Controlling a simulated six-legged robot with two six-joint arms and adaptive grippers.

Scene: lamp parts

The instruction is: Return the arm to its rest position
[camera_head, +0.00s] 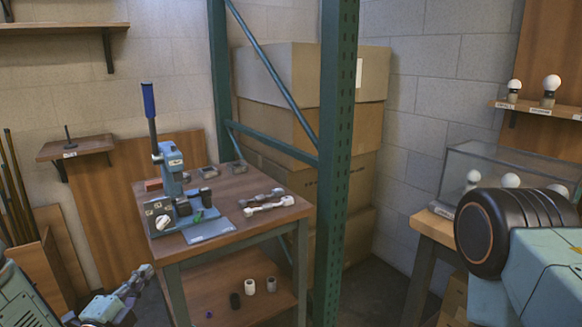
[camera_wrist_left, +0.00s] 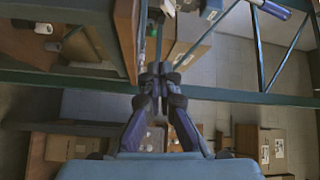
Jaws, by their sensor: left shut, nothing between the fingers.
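My left gripper (camera_head: 138,281) is low at the left of the head view, in front of the workbench (camera_head: 182,250) and left of its front leg. In the left wrist view the left gripper (camera_wrist_left: 156,72) has its fingertips together, with nothing between them. It touches no object that I can make out. My right gripper is out of view; a large dark and teal part of my own body fills the right edge of the head view.
A blue-handled lever press (camera_head: 172,185) stands on the workbench, with pale parts (camera_head: 265,203) beside it. A green rack post (camera_head: 335,130) rises at its right, before stacked cardboard boxes (camera_head: 362,125). Bulbs (camera_head: 551,84) stand on a right wall shelf.

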